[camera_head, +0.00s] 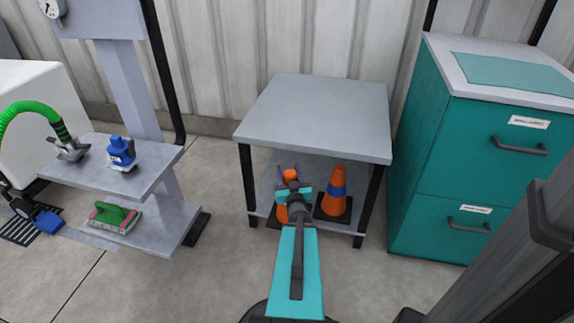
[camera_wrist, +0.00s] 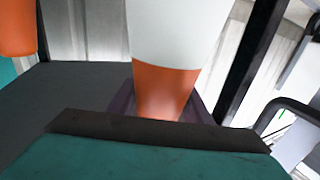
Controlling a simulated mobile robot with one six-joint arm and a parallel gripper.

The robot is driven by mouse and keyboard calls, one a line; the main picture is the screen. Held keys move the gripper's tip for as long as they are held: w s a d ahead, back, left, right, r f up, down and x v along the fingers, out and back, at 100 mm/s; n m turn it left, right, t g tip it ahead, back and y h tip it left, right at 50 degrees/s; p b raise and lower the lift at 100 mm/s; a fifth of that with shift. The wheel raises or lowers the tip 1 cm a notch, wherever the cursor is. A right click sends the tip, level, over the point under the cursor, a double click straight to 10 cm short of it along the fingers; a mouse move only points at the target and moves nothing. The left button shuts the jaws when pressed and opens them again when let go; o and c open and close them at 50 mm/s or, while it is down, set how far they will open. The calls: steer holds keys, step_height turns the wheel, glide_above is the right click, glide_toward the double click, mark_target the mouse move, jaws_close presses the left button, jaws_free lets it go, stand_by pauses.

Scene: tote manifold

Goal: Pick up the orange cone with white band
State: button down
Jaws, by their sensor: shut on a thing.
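The orange cone with a white band (camera_wrist: 178,40) fills the middle of the wrist view, with its white band wide and orange below it. My gripper (camera_head: 293,181) reaches in at the lower shelf of the grey table. It is shut on this cone (camera_head: 291,175), whose orange tip shows between the purple fingers in the head view. More orange shows below the gripper, but the white band is hidden there by my gripper and arm. I cannot tell whether its base rests on the shelf or is just above it.
An orange cone with a blue band (camera_head: 338,190) stands on a dark base close to the right. The table's top (camera_head: 320,115) overhangs the shelf, with dark legs at its corners. A teal cabinet (camera_head: 430,160) stands right. A stand with shelves (camera_head: 150,170) holding tools is left.

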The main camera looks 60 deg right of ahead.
steer(key=shift+v, duration=1.05)
steer(key=shift+r, duration=0.15)
